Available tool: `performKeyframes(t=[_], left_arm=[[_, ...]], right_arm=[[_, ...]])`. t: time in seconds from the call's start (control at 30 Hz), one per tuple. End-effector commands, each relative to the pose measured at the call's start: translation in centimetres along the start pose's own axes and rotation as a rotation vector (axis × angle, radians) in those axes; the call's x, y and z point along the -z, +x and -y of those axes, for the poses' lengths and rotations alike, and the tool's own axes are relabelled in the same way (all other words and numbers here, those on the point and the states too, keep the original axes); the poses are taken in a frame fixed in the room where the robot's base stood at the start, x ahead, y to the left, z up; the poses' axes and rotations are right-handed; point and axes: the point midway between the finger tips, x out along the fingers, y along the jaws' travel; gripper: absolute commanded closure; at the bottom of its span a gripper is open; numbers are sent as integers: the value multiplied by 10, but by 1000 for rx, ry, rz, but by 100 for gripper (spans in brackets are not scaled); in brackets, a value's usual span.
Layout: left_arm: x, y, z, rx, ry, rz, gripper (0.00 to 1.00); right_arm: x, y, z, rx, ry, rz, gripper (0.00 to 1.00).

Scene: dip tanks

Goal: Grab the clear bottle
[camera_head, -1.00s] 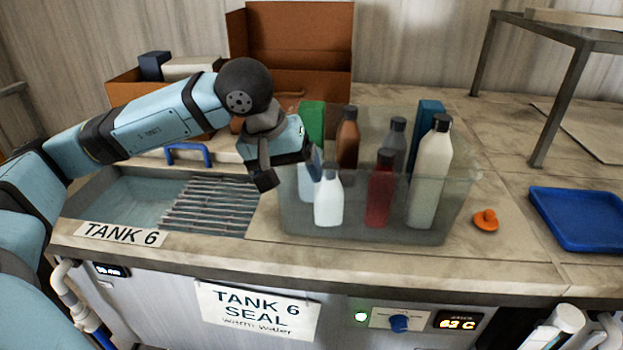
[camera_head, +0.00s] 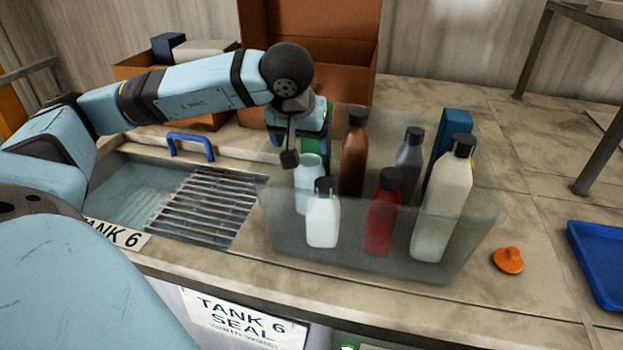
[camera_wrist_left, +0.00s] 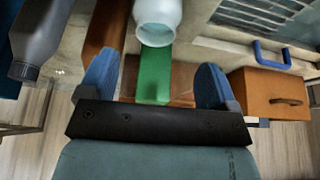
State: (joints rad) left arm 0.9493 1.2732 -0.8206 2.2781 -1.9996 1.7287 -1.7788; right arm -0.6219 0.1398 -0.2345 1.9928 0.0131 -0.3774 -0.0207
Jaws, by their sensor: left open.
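The clear bottle (camera_head: 309,172), pale blue and see-through, stands in the translucent bin (camera_head: 350,250) behind a white bottle (camera_head: 323,220). Its lower part is partly hidden by the white bottle and the bin wall. My left gripper (camera_head: 307,146) is open at the bottle's top, on its far side. In the left wrist view the gripper's two blue fingers (camera_wrist_left: 155,78) are apart. A pale round bottle mouth (camera_wrist_left: 157,30), which looks like the clear bottle, lies beyond the fingertips, roughly centred between them. My right gripper is not in view.
The bin also holds a green box (camera_wrist_left: 154,78), a brown bottle (camera_head: 353,155), a red bottle (camera_head: 383,218), a grey bottle (camera_head: 409,160), a tall cream bottle (camera_head: 443,205) and a blue box (camera_head: 455,125). A tank with a metal rack (camera_head: 205,205) is left of the bin.

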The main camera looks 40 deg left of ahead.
Motion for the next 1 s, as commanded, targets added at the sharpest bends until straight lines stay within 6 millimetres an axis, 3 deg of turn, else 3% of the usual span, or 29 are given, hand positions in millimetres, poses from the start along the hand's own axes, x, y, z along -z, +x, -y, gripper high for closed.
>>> performKeyframes(t=[0.1,0.37,0.7,0.97,1.0], left_arm=[[0,20,0,2,-1,2,16],[1,41,-1,0,0,1,16],[2,85,-3,0,0,1,16],[2,90,-3,-1,0,-1,16],[2,90,-3,-1,0,-1,21]], right_arm=[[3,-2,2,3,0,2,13],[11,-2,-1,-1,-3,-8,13],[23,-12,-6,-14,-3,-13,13],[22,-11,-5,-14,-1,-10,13],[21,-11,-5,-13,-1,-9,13]])
